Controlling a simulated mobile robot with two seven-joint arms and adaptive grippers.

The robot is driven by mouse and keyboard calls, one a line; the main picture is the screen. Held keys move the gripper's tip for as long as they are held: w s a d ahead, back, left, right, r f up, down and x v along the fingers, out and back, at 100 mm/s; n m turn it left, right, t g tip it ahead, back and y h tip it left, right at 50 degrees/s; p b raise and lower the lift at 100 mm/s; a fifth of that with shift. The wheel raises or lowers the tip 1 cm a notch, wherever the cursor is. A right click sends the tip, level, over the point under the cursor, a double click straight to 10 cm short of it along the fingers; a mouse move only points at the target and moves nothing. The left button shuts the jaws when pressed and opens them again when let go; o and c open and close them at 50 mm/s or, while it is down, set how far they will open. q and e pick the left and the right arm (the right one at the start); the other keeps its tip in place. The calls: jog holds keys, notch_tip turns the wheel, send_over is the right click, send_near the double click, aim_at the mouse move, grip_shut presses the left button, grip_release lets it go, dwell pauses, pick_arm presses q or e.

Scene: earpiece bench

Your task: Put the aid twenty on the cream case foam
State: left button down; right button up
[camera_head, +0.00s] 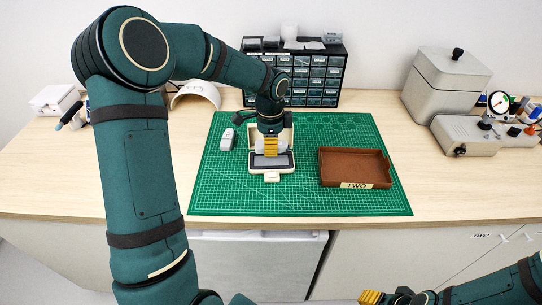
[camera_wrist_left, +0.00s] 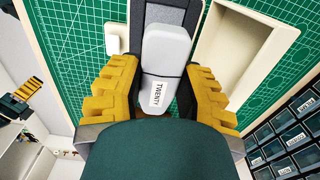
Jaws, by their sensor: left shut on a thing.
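The aid twenty, a white rounded piece with a TWENTY label (camera_wrist_left: 165,60), is held between the yellow fingers of my left gripper (camera_head: 271,147). The cream case (camera_head: 272,177) lies open on the green mat, its lid raised at the back. Its dark foam (camera_head: 285,163) is under the left gripper; it also shows behind the aid in the wrist view (camera_wrist_left: 168,10). I cannot tell whether the aid touches the foam. My right gripper (camera_head: 370,297) is at the bottom edge, away from the bench top, its opening unclear.
Another white piece (camera_head: 227,139) lies on the mat left of the case. A brown tray labelled TWO (camera_head: 355,168) is to the right. A drawer cabinet (camera_head: 318,78) stands behind, and grey equipment (camera_head: 446,85) at the back right. The mat's front strip is clear.

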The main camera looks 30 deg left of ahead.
aim_at(270, 160)
pick_arm(q)
notch_tip(270, 160, down, 4)
jog(key=shift+f+b, duration=0.1)
jog(key=shift+b, duration=0.25)
jog(key=shift+f, duration=0.2)
jog(key=c, duration=0.7)
grip_release()
jog(key=shift+r, duration=0.15)
notch_tip(270, 160, up, 12)
jog(key=shift+r+p, duration=0.1)
jog(key=shift+p, duration=1)
